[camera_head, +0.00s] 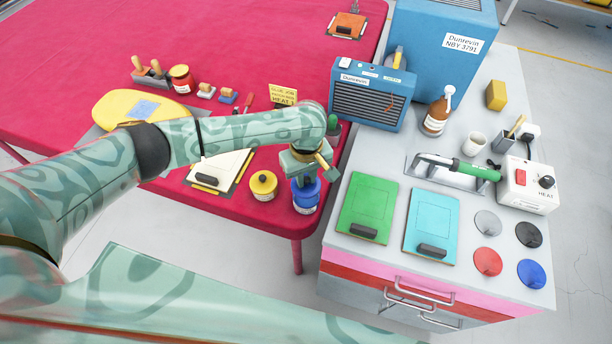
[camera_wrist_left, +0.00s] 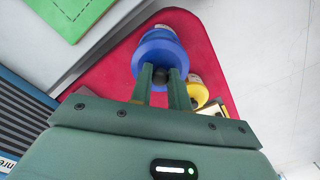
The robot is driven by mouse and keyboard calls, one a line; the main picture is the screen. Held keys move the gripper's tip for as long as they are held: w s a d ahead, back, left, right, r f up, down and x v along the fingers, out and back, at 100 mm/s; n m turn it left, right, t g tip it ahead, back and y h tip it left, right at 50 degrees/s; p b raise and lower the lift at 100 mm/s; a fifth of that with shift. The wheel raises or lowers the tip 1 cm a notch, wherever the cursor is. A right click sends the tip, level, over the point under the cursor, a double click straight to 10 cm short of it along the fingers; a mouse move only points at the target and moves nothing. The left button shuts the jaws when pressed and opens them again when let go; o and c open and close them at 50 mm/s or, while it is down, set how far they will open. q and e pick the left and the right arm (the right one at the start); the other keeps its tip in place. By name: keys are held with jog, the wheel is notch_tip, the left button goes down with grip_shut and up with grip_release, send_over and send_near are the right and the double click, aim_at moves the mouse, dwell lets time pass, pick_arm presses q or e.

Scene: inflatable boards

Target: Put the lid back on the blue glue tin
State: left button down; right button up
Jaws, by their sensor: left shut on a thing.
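The blue glue tin (camera_head: 306,208) stands at the near right corner of the red table. My left gripper (camera_head: 305,174) is directly above it, pointing down, shut on the dark knob of the blue lid (camera_head: 303,187). In the left wrist view the fingers (camera_wrist_left: 161,78) pinch this knob, with the round blue lid (camera_wrist_left: 160,49) beyond them. The lid is over the tin's top and hides its mouth. I cannot tell whether it rests on the rim or is slightly above it. My right gripper is not in view.
A yellow tin (camera_head: 263,186) stands close left of the blue tin, with a clipboard (camera_head: 222,169) behind it. The grey bench (camera_head: 390,180) is across a narrow gap to the right. It bears a green board (camera_head: 368,203), a cyan board (camera_head: 432,220) and several coloured discs.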

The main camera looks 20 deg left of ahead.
aim_at(306, 187)
pick_arm(q)
jog(key=shift+f+b, duration=1.6)
jog(key=shift+b, duration=0.35)
jog(key=shift+f, duration=0.55)
jog(key=shift+d+f, duration=0.1)
jog(key=shift+f, duration=0.2)
jog(key=shift+p, duration=0.45)
jog(key=shift+p, duration=0.45)
jog(key=shift+r+p, duration=0.1)
jog(key=shift+p, duration=0.25)
